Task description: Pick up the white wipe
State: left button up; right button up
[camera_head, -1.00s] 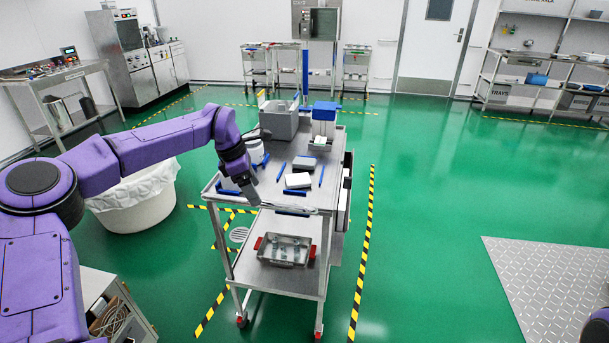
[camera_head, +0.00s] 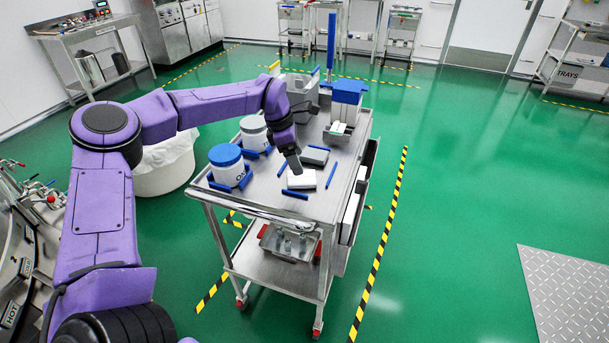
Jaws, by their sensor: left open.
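The white wipe (camera_head: 304,181) is a flat white pad on the top shelf of the steel cart (camera_head: 262,196), between short blue rails. My left gripper (camera_head: 294,167) points down over the far left edge of the wipe. It is open, and nothing shows between its fingers. I cannot tell whether the fingertips touch the wipe. The gripper and wrist hide a little of the shelf behind them. My right gripper is out of view.
A grey pad (camera_head: 315,156) lies just behind the wipe. A blue-lidded tub (camera_head: 226,168) and another tub (camera_head: 253,132) stand left on the cart. A grey bin (camera_head: 302,90) and a blue-topped dispenser (camera_head: 346,100) stand at the back.

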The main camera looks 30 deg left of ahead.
aim_at(301, 177)
pick_arm(q)
jog(key=shift+s+d+f, duration=0.1)
jog(key=shift+s+f, duration=0.1)
jog(key=shift+f, duration=0.15)
jog(key=x, duration=0.2)
jog(key=p+x, duration=0.1)
jog(key=a+p+x, duration=0.1)
jog(key=x, duration=0.1)
jog(key=shift+w+d+f, duration=0.1)
jog(key=shift+w+f, duration=0.2)
jog(key=shift+f, duration=0.3)
jog(key=shift+s, duration=0.2)
jog(key=c, duration=0.9)
notch_tip(301, 177, up, 2)
jog(key=shift+w+r, duration=0.15)
jog(key=shift+r, duration=0.1)
jog(key=s+d+r+b, duration=0.1)
jog(key=s+d+r, duration=0.1)
jog(key=s+r, duration=0.1)
jog(key=s+d+r+b, duration=0.1)
jog(key=s+r+b, duration=0.1)
jog(key=s+r, duration=0.2)
jog(key=s+d+r+b, duration=0.2)
jog(key=s+r, duration=0.1)
jog(key=s, duration=0.3)
jog(key=shift+d+r, duration=0.3)
jog(key=shift+d, duration=0.05)
